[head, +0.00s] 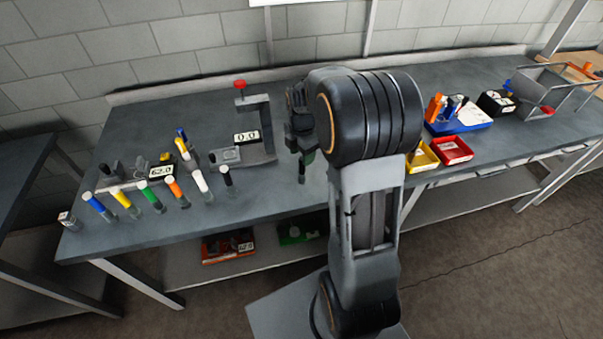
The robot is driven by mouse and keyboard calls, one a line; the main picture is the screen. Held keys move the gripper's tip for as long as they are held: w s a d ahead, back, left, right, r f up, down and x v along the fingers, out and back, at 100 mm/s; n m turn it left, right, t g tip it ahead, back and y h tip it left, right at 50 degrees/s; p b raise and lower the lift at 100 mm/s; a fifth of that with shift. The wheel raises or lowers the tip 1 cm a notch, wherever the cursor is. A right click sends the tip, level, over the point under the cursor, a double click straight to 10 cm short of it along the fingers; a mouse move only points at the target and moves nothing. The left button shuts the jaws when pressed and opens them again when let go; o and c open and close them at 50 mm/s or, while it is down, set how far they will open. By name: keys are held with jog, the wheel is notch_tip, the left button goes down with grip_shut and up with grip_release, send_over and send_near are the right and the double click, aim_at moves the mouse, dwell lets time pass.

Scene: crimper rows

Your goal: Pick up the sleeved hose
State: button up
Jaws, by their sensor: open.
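A row of short hoses or rods with coloured ends stands on the front left of the bench: blue (94,205), yellow (122,198), green (148,193), orange (174,188), white (201,182) and black (227,178). Another piece with a blue and yellow end (182,140) leans behind them. I cannot tell which one is the sleeved hose. My gripper (302,165) is open, right of the row and pointing down over the bench. A dark, slim shape with some green shows at its fingers; I cannot tell what it is. My arm hides the bench behind it.
A grey press frame with a red knob (240,86) and a "0.0" display stands left of my gripper. A "62.0" display (161,171) is behind the row. Yellow (421,158), red (453,151) and blue (470,126) bins are at right. The bench front between row and arm is clear.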

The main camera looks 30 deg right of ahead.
aim_at(302, 167)
jog(key=shift+f+p, duration=0.7)
jog(key=shift+f, duration=2.45)
grip_shut()
